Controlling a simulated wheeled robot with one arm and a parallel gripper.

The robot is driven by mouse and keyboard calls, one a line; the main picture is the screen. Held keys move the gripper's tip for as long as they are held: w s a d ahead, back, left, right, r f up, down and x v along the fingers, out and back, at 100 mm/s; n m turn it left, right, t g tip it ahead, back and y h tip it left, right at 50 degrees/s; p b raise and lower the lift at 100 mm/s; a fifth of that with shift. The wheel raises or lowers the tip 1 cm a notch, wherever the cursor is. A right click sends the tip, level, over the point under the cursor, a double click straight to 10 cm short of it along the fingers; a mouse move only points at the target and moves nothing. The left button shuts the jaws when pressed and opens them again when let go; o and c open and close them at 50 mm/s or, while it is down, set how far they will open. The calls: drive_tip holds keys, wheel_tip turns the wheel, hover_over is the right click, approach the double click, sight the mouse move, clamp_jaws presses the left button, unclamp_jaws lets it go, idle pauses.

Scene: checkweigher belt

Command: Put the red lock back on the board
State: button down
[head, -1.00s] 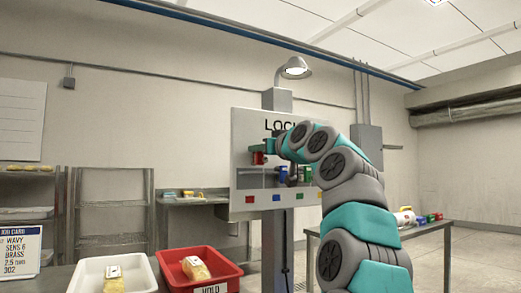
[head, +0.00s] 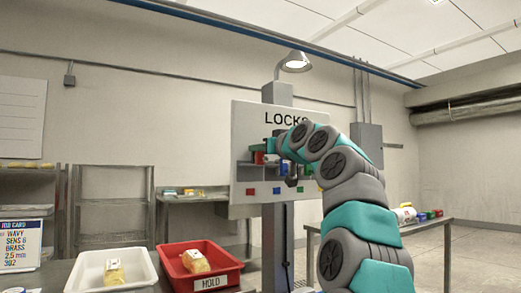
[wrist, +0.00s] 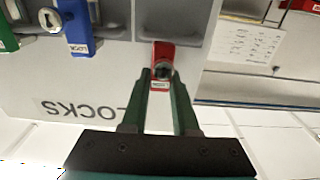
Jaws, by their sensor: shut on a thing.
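The red lock (wrist: 162,52) is between the two green fingers of my gripper (wrist: 162,78), which is shut on it. In the head view the red lock (head: 259,158) shows at the left part of the LOCKS board (head: 248,118). The wrist view is upside down; there the lock overlaps a grey ledge of the board (wrist: 115,75). I cannot tell whether it touches the ledge. A blue lock (wrist: 77,28) and part of a green lock (wrist: 6,35) sit on the board to one side. My arm hides much of the board in the head view.
A red HOLD tray (head: 228,270) and a white tray (head: 82,278) stand on the near table, each with a yellow packet. A lamp (head: 293,62) hangs above the board. A side table (head: 440,222) with small coloured items stands at the right.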

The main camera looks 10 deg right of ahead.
drive_tip(key=shift+f+b, duration=1.2)
drive_tip(key=shift+f, duration=0.15)
drive_tip(key=c, duration=0.6)
unclamp_jaws()
drive_tip(key=shift+s, duration=0.1)
drive_tip(key=shift+b+v, duration=1.05)
drive_tip(key=shift+v, duration=2.8)
drive_tip(key=s+a+f+g, duration=0.3)
drive_tip(key=s+a+f, duration=0.1)
drive_tip(key=f, duration=0.7)
drive_tip(key=s+a+f+g+h, duration=0.1)
drive_tip(key=s+a+f+g, duration=0.25)
drive_tip(key=f, duration=0.75)
drive_tip(key=s+a+f+g, duration=0.3)
drive_tip(key=s+a+f, duration=0.15)
drive_tip(key=f, duration=0.65)
drive_tip(key=s+d+f+m+g+h+p, duration=0.1)
drive_tip(key=s+d+f+g, duration=0.3)
drive_tip(key=s+f, duration=0.9)
drive_tip(key=s+d+f+m+g+h, duration=0.2)
drive_tip(key=s+d+f+g+h, duration=0.1)
drive_tip(key=s+f, duration=1.1)
drive_tip(key=s+d+g, duration=0.1)
drive_tip(key=s+g, duration=0.1)
drive_tip(key=s, duration=0.4)
drive_tip(key=shift+s+m+g+h+p, duration=0.3)
drive_tip(key=shift+g+p, duration=0.05)
